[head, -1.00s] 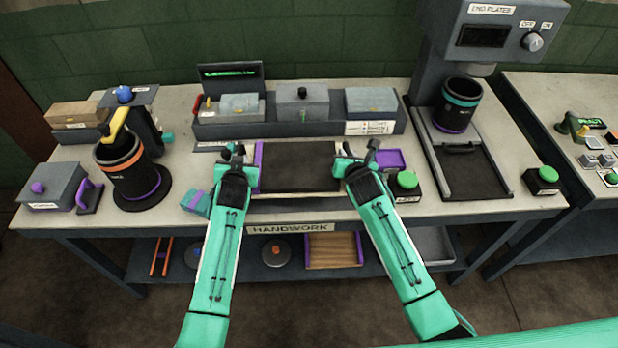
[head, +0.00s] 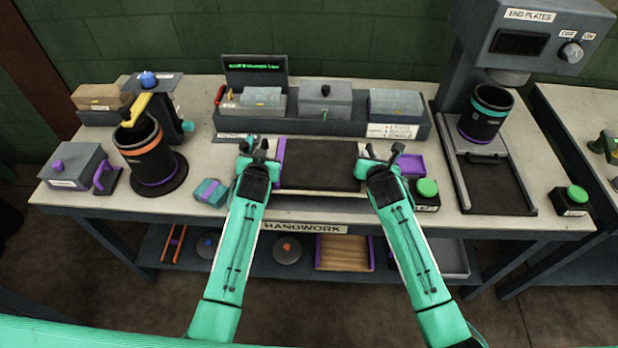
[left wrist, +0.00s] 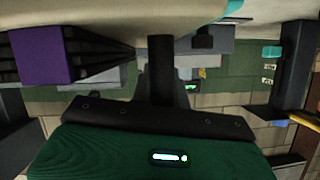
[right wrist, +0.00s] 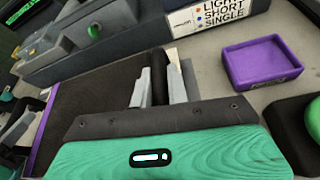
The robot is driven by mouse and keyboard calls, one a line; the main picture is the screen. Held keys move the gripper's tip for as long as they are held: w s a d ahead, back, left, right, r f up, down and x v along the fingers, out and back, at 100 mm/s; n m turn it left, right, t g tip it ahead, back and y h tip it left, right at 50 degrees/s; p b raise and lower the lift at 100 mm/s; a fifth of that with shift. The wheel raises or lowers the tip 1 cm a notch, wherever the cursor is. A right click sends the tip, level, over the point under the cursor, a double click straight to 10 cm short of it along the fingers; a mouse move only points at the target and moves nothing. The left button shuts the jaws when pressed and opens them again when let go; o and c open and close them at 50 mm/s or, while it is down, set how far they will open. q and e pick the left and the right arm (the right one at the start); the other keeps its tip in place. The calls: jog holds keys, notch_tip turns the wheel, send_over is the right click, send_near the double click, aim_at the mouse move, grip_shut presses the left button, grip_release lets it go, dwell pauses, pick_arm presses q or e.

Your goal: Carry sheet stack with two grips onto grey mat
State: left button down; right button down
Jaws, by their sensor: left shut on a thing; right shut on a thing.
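The sheet stack (head: 322,165) is a dark flat slab with a purple strip (head: 280,162) along its left side and a pale border, at the front middle of the bench. It lies between my two grippers. The right wrist view shows its dark top (right wrist: 95,95); the left wrist view shows the purple end block (left wrist: 40,55) with dark layers. My left gripper (head: 256,150) is shut at the left side, its hold mostly hidden. My right gripper (head: 381,160) is shut at the right edge; its fingers (right wrist: 160,88) close on a dark part there. I cannot clearly tell a grey mat apart beneath.
A purple tray (head: 411,164) and a green button (head: 427,188) are close right of my right gripper. A teal-purple block (head: 210,192) lies left of my left gripper. A grey parts rack (head: 320,122) stands behind the stack, and a press (head: 487,130) stands at right.

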pick_arm(q)
jog(key=shift+f, duration=0.1)
pick_arm(e)
jog(key=shift+f, duration=0.1)
